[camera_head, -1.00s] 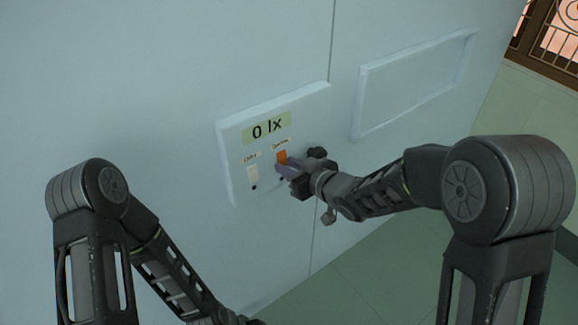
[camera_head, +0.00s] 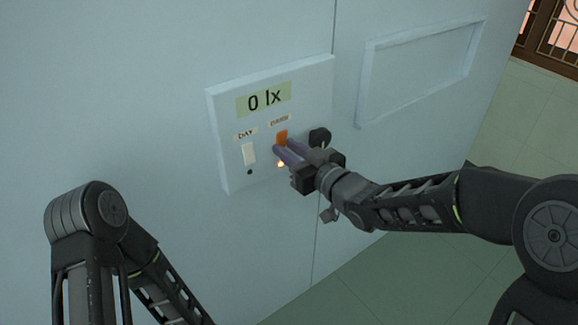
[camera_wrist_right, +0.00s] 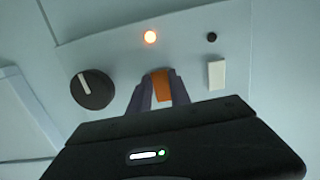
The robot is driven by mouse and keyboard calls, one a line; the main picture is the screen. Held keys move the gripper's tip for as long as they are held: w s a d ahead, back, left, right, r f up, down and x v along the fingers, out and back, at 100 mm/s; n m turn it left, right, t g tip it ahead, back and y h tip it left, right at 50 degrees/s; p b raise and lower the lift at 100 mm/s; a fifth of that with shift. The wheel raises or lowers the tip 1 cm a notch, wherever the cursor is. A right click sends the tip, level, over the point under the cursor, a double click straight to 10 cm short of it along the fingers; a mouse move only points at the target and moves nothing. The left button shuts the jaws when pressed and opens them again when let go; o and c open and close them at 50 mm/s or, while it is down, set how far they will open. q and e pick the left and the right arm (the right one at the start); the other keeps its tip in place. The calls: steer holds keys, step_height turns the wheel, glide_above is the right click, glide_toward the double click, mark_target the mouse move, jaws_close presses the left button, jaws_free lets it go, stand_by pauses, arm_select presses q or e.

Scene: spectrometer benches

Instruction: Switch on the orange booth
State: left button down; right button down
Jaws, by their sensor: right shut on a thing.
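The orange switch (camera_head: 281,137) is on a pale wall panel (camera_head: 219,140), under a small label. It also shows in the right wrist view (camera_wrist_right: 161,84). My right gripper (camera_head: 285,148) is at the switch, its two fingers on either side and shut on it. The fingers hide part of the switch. The display (camera_head: 263,99) reads "0 lx". My left gripper is out of view; only its arm shows at the lower left.
A white switch (camera_head: 249,154) labelled DAY sits left of the orange one, with a dark lamp (camera_head: 250,172) below. A dark round knob (camera_head: 319,137) is to the right, close to my right gripper. A framed recess (camera_head: 364,85) is further right. Green floor is open below.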

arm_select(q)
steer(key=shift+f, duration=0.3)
arm_select(e)
steer(key=c, duration=1.2)
jaws_free()
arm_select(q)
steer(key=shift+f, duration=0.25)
arm_select(e)
steer(key=v, duration=0.7)
steer(key=shift+s+d, duration=0.25)
steer(key=shift+s, duration=0.05)
steer(key=shift+f, duration=0.15)
